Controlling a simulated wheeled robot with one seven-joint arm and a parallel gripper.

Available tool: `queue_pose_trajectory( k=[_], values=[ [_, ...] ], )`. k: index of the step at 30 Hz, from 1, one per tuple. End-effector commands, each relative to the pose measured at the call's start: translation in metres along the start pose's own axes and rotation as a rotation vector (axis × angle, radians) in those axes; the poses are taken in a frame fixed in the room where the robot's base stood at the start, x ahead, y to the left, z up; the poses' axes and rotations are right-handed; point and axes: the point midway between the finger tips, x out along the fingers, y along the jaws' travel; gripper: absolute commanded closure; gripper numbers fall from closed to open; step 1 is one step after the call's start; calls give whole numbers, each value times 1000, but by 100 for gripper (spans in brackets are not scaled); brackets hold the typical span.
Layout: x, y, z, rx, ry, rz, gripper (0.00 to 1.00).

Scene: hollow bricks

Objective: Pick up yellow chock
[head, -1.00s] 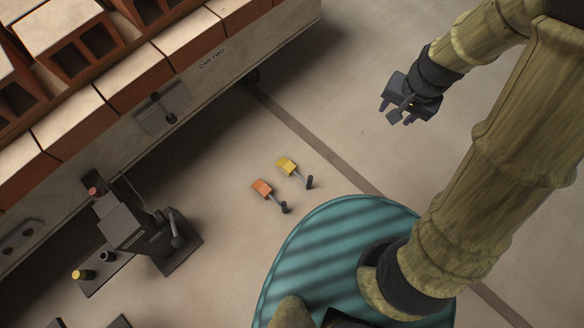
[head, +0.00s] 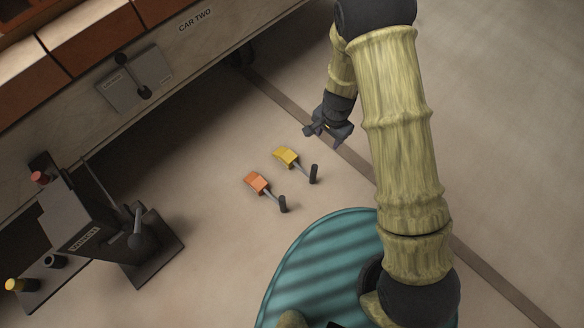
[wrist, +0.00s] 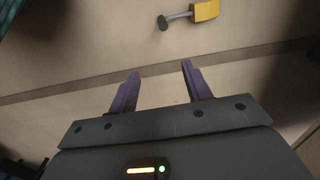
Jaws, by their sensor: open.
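The yellow chock (head: 286,156) lies on the floor, with a grey rod ending in a black upright grip to its lower right. It also shows at the top of the wrist view (wrist: 205,10), ahead of the fingertips. The orange chock (head: 257,183) lies just to its lower left, with a similar handle. My gripper (head: 310,131) is above and to the right of the yellow chock in the head view, apart from it. In the wrist view my gripper (wrist: 159,72) has two purple fingers spread wide with nothing between them.
A car marked CAR TWO (head: 195,20) carrying bricks stands at the upper left. A dark winch stand (head: 90,225) is at the lower left. A dark strip (head: 290,103) crosses the floor. Open floor lies around the chocks and at the right.

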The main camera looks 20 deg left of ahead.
Motion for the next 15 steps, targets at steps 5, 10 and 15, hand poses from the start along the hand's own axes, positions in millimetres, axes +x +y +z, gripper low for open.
queue_pose_trajectory(
  k=[5,10,15],
  values=[
    [77,-10,15,24,1,24,51],
    [92,-13,19,34,2,30,51],
    [89,-13,19,35,2,30,51]
  ],
)
